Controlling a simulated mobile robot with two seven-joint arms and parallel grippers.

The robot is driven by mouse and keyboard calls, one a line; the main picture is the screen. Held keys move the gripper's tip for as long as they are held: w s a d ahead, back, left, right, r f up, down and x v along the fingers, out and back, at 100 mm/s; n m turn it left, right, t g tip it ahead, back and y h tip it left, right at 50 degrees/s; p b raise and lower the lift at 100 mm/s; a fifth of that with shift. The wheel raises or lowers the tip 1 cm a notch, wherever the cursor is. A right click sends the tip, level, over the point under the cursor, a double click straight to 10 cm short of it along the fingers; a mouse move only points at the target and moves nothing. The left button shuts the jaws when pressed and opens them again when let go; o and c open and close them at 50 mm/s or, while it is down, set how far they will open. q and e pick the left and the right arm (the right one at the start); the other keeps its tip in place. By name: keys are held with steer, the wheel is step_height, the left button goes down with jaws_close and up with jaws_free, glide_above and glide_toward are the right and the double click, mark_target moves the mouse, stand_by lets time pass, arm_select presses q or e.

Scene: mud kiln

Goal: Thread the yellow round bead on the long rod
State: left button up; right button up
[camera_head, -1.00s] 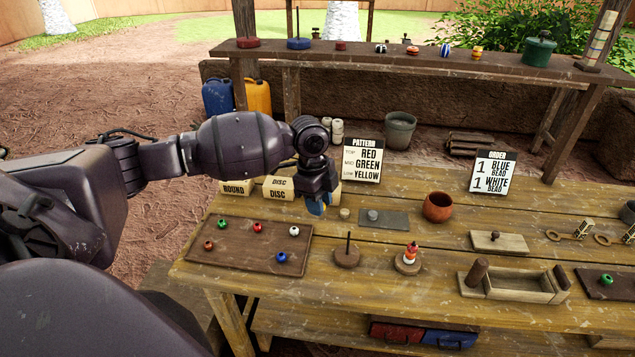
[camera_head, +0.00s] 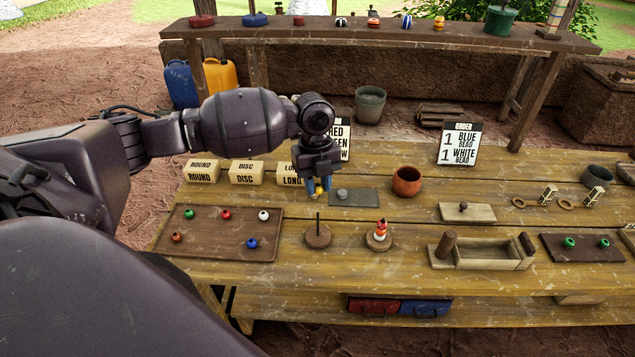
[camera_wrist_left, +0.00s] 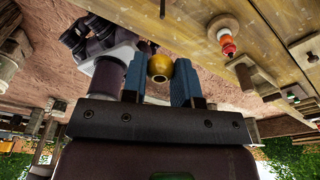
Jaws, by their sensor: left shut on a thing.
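My left gripper (camera_head: 318,189) is shut on the yellow round bead (camera_head: 318,191), above the table. In the left wrist view the bead (camera_wrist_left: 160,67) sits between the two blue fingers (camera_wrist_left: 160,78), its dark hole facing the camera. A thin dark rod (camera_head: 318,222) stands upright on a round wooden base (camera_head: 318,238), just below the gripper in the head view. The rod (camera_wrist_left: 162,8) shows at the top edge of the left wrist view, apart from the bead. My right gripper is not in view.
A second stand (camera_head: 379,244) carrying red, white and orange beads is to the rod's right. A brown tray (camera_head: 215,247) with several coloured beads is to its left. Behind are a grey slab (camera_head: 365,200), a clay pot (camera_head: 407,181) and label blocks (camera_head: 246,173).

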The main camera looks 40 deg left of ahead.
arm_select(q)
steer(key=shift+r+p, duration=0.1)
steer(key=shift+p, duration=0.35)
steer(key=shift+f+b, duration=0.5)
steer(key=shift+f, duration=1.55)
steer(key=shift+f+b, duration=0.5)
steer(key=shift+f, duration=0.35)
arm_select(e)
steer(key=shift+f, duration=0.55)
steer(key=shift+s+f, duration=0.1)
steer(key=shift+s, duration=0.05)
arm_select(q)
steer(key=shift+f, duration=0.25)
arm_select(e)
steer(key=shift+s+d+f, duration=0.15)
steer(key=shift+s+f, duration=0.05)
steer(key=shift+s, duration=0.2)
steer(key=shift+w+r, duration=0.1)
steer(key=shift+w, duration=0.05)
